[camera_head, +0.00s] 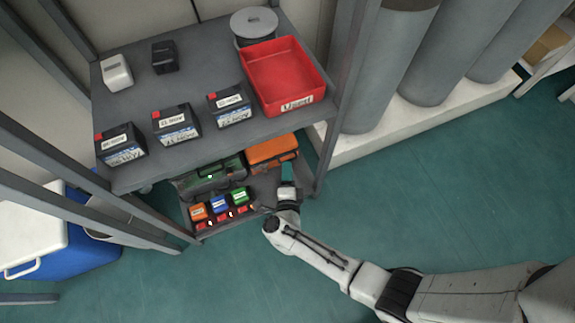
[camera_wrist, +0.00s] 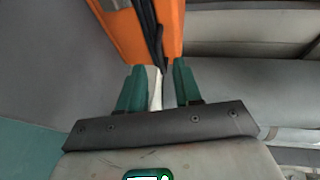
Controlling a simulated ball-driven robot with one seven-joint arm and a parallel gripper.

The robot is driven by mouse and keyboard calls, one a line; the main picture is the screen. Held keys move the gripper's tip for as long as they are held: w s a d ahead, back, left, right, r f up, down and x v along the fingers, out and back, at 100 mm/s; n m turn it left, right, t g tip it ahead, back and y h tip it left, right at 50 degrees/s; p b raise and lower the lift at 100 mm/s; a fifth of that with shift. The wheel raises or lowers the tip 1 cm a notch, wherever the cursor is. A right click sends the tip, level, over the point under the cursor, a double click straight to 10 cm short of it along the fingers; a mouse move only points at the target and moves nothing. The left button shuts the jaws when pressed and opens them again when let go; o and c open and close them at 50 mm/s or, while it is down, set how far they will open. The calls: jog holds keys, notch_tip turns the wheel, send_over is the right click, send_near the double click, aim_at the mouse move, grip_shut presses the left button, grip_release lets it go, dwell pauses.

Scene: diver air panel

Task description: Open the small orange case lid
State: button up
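The small orange case (camera_head: 198,212) sits at the left end of a row of small cases on the lower shelf, with its lid seemingly closed. A larger orange case (camera_head: 272,151) stands behind at the right on that shelf. My gripper (camera_head: 287,203) is at the shelf's right front, well right of the small orange case. In the wrist view my gripper (camera_wrist: 159,68) has its two teal fingers apart. An orange surface with dark straps or bars (camera_wrist: 158,32) lies ahead, probably the larger case. A pale strip shows between the fingers; contact cannot be told.
A blue case (camera_head: 219,204) and a green case (camera_head: 239,196) stand right of the small orange one, with small red items in front. A dark green case (camera_head: 209,177) is behind. The upper shelf (camera_head: 190,90) overhangs. A shelf post (camera_head: 327,150) stands right.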

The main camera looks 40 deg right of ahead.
jog(key=shift+b+x, duration=0.4)
jog(key=shift+x, duration=1.35)
jog(key=shift+c, duration=0.4)
grip_shut()
